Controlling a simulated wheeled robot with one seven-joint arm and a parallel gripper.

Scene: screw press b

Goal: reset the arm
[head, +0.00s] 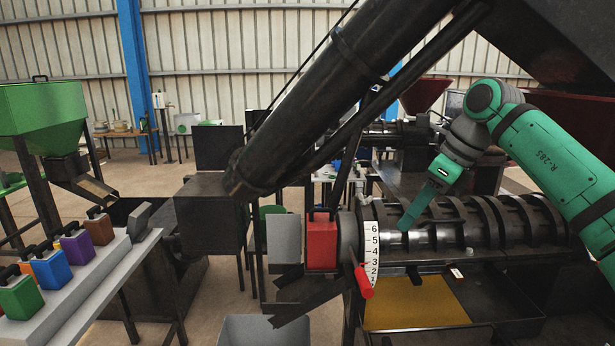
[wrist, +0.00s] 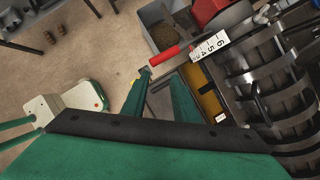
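My green arm reaches in from the right in the head view, bent at the elbow. My gripper (head: 404,226) points down in front of the ribbed press barrel, just right of the numbered white dial (head: 371,245). In the wrist view, my gripper (wrist: 163,72) shows two green fingers with a gap between them, and nothing is held. The red lever (head: 363,281) below the dial also shows in the wrist view (wrist: 168,55), beyond the fingertips. I cannot tell the exact distance between fingers and lever.
The ribbed press barrel (head: 472,224) and a yellow-bottomed tray (head: 415,315) lie near my gripper. A thick black tube (head: 330,95) slants overhead. A red block (head: 321,242) stands left of the dial. Several coloured blocks stand on a pale shelf (head: 95,285) at left. A grey bin (head: 265,330) is in front.

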